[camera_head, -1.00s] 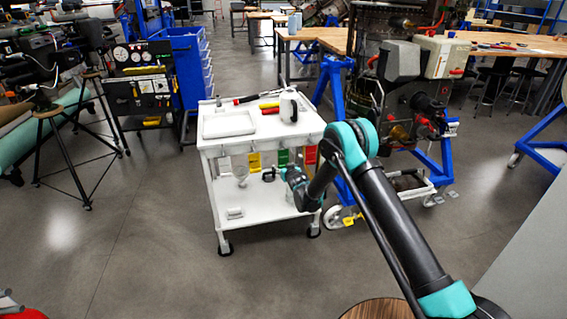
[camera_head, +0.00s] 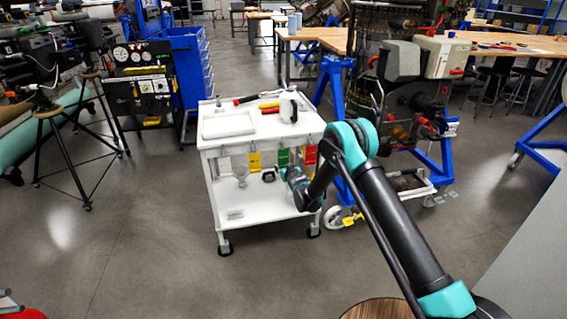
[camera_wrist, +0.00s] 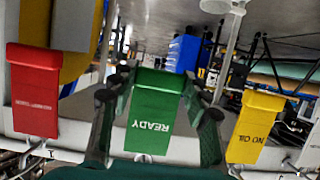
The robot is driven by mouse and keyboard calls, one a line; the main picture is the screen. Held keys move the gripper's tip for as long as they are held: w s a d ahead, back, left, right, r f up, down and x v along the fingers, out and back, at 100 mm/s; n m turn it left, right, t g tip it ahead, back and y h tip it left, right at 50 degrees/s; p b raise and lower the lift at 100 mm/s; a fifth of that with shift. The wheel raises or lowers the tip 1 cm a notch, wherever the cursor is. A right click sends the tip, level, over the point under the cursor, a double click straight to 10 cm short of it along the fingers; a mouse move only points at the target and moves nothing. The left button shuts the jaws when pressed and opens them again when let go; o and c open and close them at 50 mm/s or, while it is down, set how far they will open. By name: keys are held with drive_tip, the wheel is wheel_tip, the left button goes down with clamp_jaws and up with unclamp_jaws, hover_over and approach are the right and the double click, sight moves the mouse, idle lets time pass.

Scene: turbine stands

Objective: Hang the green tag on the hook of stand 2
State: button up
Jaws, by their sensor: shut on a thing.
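The green tag (camera_wrist: 155,110), marked READY, appears upside down in the wrist view. My gripper (camera_wrist: 157,118) has a finger on each side of it and is shut on it. In the head view the green tag (camera_head: 283,157) is in the row along the white cart's front edge, between the yellow and red tags. My gripper (camera_head: 269,177) is just in front of and below that row. A blue-legged stand (camera_head: 447,155) with an engine is to the right of the cart. I cannot tell which stand is stand 2, and I cannot make out its hook.
The yellow NO OIL tag (camera_wrist: 255,127) and the red tag (camera_wrist: 34,90) hang close on either side of my gripper. The white cart (camera_head: 270,219) holds a tray, tools and a white container on top. Open floor lies to the left of the cart.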

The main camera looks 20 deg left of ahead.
drive_tip(key=shift+s+d, duration=0.4)
drive_tip(key=shift+s, duration=0.15)
clamp_jaws()
drive_tip(key=shift+s+d, duration=0.75)
drive_tip(key=shift+s, duration=0.25)
drive_tip(key=shift+d, duration=0.1)
